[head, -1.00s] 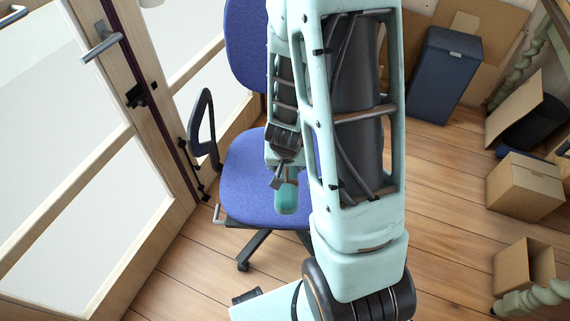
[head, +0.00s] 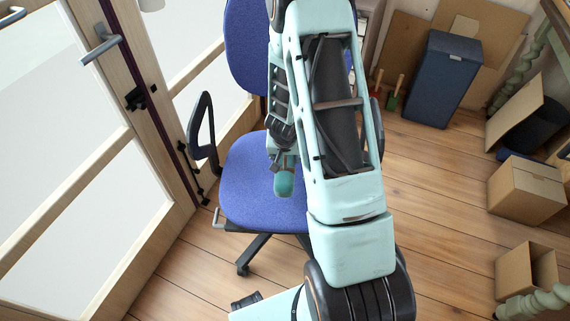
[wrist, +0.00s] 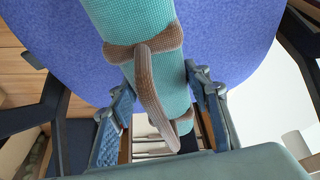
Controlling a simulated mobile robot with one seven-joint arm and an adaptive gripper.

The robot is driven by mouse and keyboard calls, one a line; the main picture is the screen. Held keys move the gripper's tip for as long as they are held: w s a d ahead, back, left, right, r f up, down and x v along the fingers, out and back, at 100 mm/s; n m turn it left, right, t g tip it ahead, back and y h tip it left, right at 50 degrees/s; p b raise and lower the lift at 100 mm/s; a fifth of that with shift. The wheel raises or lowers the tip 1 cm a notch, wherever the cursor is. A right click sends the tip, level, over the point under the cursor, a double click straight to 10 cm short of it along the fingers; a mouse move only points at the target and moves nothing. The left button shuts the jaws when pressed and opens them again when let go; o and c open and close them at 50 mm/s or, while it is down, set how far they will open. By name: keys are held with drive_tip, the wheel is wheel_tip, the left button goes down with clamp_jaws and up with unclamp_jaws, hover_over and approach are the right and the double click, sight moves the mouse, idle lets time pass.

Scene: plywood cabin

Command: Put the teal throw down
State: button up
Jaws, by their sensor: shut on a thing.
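The teal throw (wrist: 176,88) is a rolled teal bundle with brown straps and a brown carrying handle. My gripper (wrist: 163,92) is shut on it, with one finger on each side of the roll in the wrist view. In the head view only a small teal end of the throw (head: 284,184) shows below my gripper (head: 285,160), in front of the blue chair seat (head: 248,190). My arm hides the rest. I cannot tell whether the throw touches the seat.
The blue office chair's backrest (head: 246,50) and black armrest (head: 204,130) stand close to my gripper. A glazed door (head: 75,140) is at left. A dark blue bin (head: 443,78) and cardboard boxes (head: 527,188) are at right. The wooden floor (head: 440,210) between is clear.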

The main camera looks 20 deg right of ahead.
drive_tip(key=shift+w+d+f, duration=0.15)
drive_tip(key=shift+w+f, duration=0.5)
drive_tip(key=shift+f, duration=0.05)
drive_tip(key=shift+w+f+b, duration=0.2)
drive_tip(key=shift+f+b, duration=0.5)
drive_tip(key=shift+f, duration=1)
drive_tip(key=shift+f, duration=0.1)
drive_tip(key=shift+f, duration=0.15)
drive_tip(key=o, duration=1.6)
drive_tip(key=p+v, duration=0.4)
drive_tip(key=v, duration=0.8)
drive_tip(key=shift+s+r, duration=0.1)
drive_tip(key=shift+r, duration=0.15)
